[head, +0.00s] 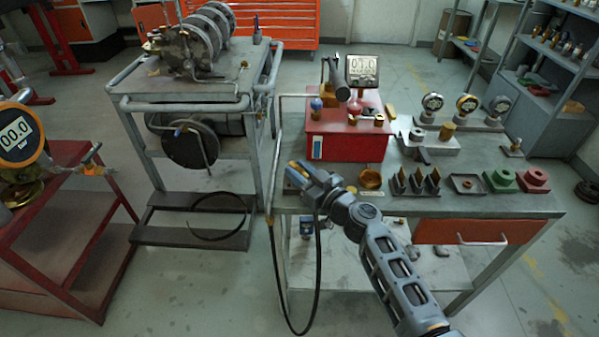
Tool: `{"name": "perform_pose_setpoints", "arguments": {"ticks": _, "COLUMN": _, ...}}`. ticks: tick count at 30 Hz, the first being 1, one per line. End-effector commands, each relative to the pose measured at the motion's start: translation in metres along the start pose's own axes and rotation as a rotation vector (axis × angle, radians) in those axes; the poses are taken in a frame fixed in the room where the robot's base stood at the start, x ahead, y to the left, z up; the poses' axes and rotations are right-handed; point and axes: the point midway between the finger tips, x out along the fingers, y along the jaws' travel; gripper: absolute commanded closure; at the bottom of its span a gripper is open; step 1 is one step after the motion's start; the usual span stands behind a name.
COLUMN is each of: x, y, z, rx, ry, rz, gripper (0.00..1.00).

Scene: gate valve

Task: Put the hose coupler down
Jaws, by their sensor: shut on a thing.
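My gripper (298,176) is at the left end of the grey workbench (460,206), near its front left corner. Its fingers are shut on the hose coupler, which is mostly hidden; a small brass-coloured patch shows at the fingers. A black hose (318,275) hangs in a long loop below the gripper, in front of the bench. The loop's other side rises to a brass fitting (270,219) at the bench's left edge. I cannot tell whether the coupler touches the bench top.
To the right are a brass cup (371,179), a rack of dark cones (414,182), a small grey tray (467,184), and green (500,180) and red blocks (533,180). A compressor cart (190,95) stands left.

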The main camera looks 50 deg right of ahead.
Motion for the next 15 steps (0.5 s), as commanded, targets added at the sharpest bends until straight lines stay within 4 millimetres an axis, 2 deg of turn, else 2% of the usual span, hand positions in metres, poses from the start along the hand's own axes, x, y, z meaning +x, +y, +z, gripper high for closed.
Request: {"name": "perform_pose_setpoints", "arguments": {"ticks": 15, "x": 0.0000, "y": -0.0003, "z": 0.0100, "rx": 0.000, "ry": -0.001, "rz": 0.000, "gripper": 1.00}}
